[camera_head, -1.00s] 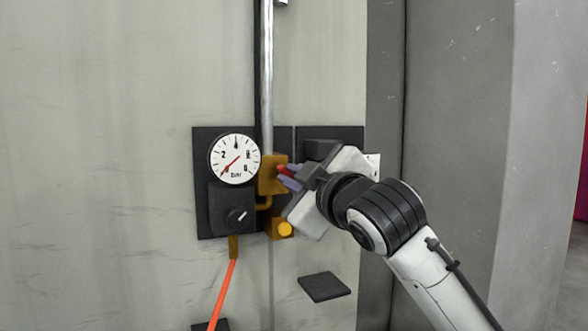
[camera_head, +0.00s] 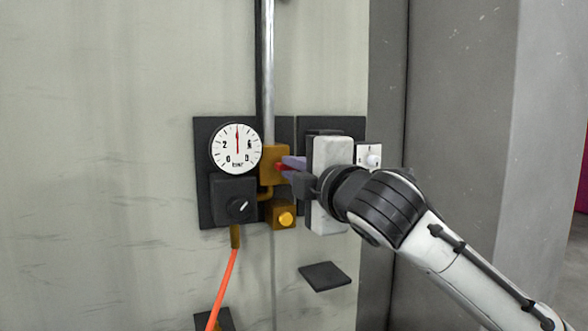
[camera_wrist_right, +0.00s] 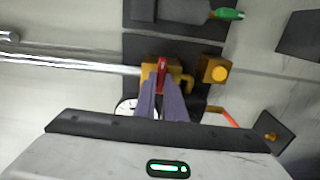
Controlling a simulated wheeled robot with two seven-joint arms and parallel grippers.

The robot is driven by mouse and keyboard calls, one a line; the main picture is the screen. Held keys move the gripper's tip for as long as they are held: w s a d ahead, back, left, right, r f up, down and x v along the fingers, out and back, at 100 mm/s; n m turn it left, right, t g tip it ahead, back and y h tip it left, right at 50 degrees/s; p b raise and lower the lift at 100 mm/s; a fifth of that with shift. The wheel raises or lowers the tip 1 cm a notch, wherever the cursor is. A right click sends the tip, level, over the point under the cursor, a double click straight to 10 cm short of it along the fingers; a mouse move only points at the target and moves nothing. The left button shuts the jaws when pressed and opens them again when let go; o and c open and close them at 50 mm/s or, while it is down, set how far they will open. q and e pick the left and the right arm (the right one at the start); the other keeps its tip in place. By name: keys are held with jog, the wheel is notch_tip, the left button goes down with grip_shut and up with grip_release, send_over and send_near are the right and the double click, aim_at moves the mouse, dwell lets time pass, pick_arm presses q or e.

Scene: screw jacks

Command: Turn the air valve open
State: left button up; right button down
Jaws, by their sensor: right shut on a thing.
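The air valve is a brass block (camera_head: 268,158) on the vertical metal pipe, with a red handle (camera_head: 281,168) on its right side. My right gripper (camera_head: 287,167) is at the handle, its fingers shut on it from the right. In the right wrist view the red handle (camera_wrist_right: 161,75) shows between the two purple-grey fingertips (camera_wrist_right: 161,92). The fingers hide part of the handle. The round pressure gauge (camera_head: 236,148) left of the valve has its red needle pointing straight up. My left gripper is not in view.
A black regulator box with a knob (camera_head: 236,203) sits below the gauge, with an orange hose (camera_head: 224,285) running down from it. A brass block with a yellow button (camera_head: 285,219) is below the valve. A dark plate (camera_head: 325,276) juts out lower right. A grey pillar (camera_head: 440,110) stands at right.

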jog(key=shift+n, duration=0.3)
jog(key=c, duration=1.8)
grip_release()
jog(key=b+v, duration=0.2)
jog(key=v, duration=0.8)
jog(key=shift+s, duration=0.2)
